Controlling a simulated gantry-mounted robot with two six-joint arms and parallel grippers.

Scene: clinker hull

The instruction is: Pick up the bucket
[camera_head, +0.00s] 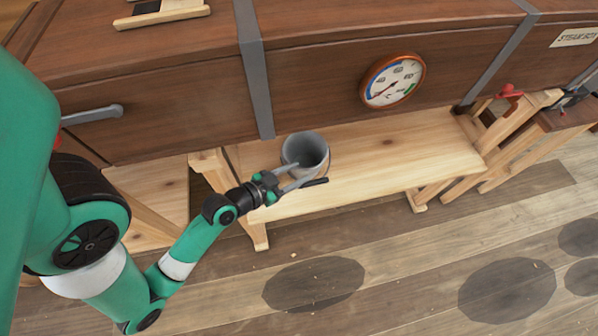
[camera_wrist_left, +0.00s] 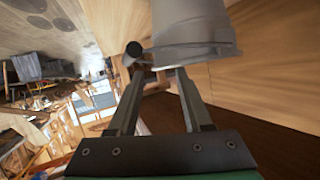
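The grey bucket (camera_head: 305,150) stands upright on the light wooden bench under the large brown wooden box. It also fills the top of the left wrist view (camera_wrist_left: 195,32). Its bar-like dark handle grip (camera_head: 316,183) shows at the bucket's near side, and its round end shows in the left wrist view (camera_wrist_left: 133,50). My left gripper (camera_head: 300,178) is at the near side of the bucket, by the handle. In the left wrist view its two fingers (camera_wrist_left: 160,74) stand apart with a gap between them. Whether the handle lies between the fingertips is unclear. My right gripper is not in view.
The bench (camera_head: 385,155) is clear right of the bucket. The brown box (camera_head: 330,75) with a round gauge (camera_head: 393,81) rises close behind. Wooden trestles and a red-handled clamp (camera_head: 509,91) stand at the right. The plank floor (camera_head: 420,255) in front is open.

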